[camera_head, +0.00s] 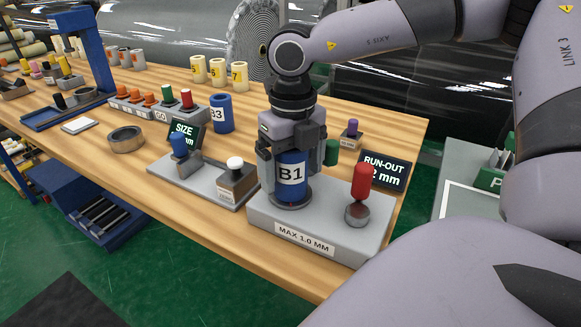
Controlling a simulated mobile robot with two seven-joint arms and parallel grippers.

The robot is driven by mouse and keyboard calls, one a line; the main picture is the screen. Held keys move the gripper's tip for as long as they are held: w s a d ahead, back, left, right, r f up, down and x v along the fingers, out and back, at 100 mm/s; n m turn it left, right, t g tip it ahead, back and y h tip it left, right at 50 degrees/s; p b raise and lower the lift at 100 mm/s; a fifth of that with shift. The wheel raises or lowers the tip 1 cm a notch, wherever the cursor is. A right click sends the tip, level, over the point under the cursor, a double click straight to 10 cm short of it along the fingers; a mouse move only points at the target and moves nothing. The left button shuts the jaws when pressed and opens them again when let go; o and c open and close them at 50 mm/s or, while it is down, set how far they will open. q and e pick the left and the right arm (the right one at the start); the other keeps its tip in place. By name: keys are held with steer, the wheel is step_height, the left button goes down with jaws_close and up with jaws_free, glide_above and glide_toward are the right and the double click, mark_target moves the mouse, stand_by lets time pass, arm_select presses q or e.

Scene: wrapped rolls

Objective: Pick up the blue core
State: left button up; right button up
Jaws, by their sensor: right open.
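A blue core labelled B1 (291,172) stands upright on a round seat of the grey fixture (325,228) marked MAX 1.0 MM. My right gripper (290,180) points down over it with open jaws, a finger at each side of the core. Its upper end is hidden by the gripper; I cannot tell whether the fingers touch it. A second blue core, labelled B3 (222,113), stands on the wooden table further back. My left gripper is not in view.
A red-topped post (361,182) stands close right of B1 on the fixture. A RUN-OUT display (383,171) is behind it. A grey plate with a blue-topped gauge (181,149) and a white-knobbed block (236,182) lies left. Yellow cores (239,76) stand at the back.

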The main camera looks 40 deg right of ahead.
steer(key=shift+c, duration=0.2)
steer(key=c, duration=1.1)
steer(key=shift+r, duration=0.1)
step_height(320, 180, up, 20)
steer(key=p, duration=0.1)
